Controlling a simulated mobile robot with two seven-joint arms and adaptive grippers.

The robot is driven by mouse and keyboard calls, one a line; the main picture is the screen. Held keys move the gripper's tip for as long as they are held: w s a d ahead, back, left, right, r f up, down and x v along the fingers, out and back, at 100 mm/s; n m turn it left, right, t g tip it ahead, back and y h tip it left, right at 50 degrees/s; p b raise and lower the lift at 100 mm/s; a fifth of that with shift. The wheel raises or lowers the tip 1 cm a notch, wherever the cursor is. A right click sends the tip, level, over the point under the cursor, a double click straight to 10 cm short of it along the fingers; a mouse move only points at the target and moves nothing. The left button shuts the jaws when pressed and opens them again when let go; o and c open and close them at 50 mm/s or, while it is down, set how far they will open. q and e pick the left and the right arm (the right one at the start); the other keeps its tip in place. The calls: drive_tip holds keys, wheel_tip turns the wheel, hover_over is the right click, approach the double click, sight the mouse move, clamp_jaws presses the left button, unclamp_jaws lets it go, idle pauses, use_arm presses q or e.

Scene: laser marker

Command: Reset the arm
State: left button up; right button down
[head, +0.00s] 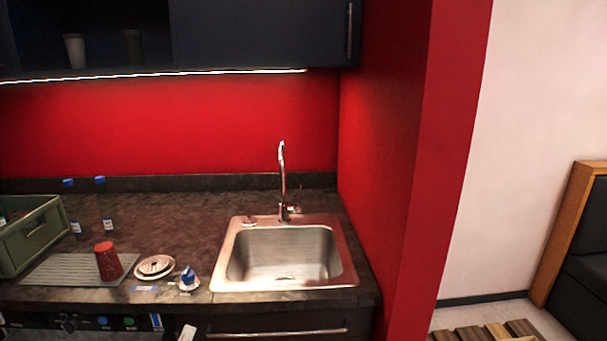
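Neither of my grippers shows in the head view, and I see no clear part of either arm. The view takes in a kitchen counter (185,215) with a steel sink (285,255) and a tall tap (283,180). How my arms are posed cannot be seen from here.
On the counter's left are a green crate (35,240), two blue-capped bottles (105,212), an upside-down red cup (108,262) on a grey drying mat (60,271), and a round white plate-like item (155,267). A dark cabinet (260,35) hangs above. A red wall (400,180) bounds the right.

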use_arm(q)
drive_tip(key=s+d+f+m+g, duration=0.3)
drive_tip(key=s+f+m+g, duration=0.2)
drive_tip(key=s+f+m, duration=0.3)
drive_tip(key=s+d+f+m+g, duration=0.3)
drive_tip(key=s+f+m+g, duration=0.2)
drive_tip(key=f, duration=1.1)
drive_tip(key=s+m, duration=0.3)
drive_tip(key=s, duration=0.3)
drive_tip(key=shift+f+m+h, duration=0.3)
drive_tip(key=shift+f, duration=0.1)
